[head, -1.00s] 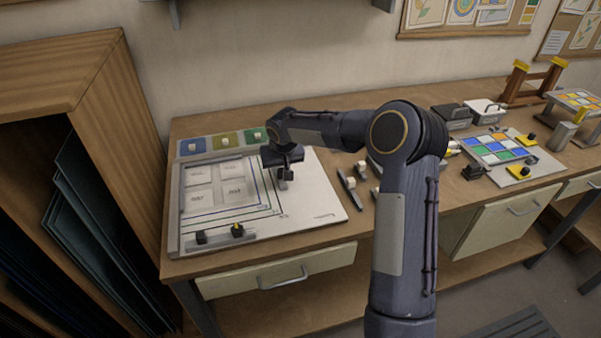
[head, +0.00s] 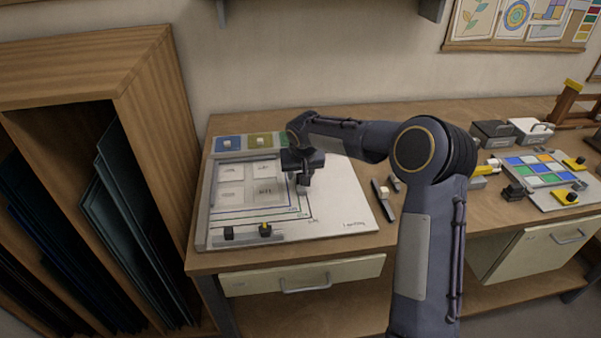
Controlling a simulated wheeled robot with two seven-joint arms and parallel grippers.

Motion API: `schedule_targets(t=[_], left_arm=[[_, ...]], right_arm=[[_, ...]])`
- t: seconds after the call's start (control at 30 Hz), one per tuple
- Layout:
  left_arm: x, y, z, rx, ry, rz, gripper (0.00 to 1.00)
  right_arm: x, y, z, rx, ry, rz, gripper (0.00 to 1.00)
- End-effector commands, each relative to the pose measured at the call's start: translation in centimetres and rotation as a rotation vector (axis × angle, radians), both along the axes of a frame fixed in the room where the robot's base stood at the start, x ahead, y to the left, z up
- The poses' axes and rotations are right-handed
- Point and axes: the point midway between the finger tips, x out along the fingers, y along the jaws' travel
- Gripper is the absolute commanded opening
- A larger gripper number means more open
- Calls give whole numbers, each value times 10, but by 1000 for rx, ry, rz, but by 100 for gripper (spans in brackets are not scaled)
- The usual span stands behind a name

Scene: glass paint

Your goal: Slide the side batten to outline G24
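The white layout board (head: 345,205) lies on the bench, with nested green, blue and black outlines (head: 311,203) around several pale panes. Small labels sit at the outline corners, too small to read. My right gripper (head: 303,184) points down over the right side of the outlines. A small pale piece shows at its fingertips; I cannot tell whether it is the side batten's grip. The side batten is mostly hidden or not distinguishable beneath the gripper. Whether the fingers are closed is not clear. My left gripper is not in view.
A grey strip with a black knob (head: 229,233) and a yellow-topped knob (head: 265,230) lies along the board's front. Coloured trays (head: 229,144) stand behind. Dark bars (head: 384,201) lie right of the board. A coloured glass panel (head: 540,170) sits farther right.

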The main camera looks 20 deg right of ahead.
Motion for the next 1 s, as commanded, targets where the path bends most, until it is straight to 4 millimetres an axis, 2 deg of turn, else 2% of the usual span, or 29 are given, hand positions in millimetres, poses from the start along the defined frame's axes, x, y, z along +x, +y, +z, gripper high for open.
schedule_targets(t=[0.17,0.5,0.67,1.0], left_arm=[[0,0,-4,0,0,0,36],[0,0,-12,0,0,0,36],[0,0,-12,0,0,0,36],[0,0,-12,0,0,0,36]], right_arm=[[-6,2,16,-1,-4,-1,42],[-26,6,65,-1,-3,0,42],[-29,7,71,0,1,0,42],[-29,7,72,0,0,0,42]])
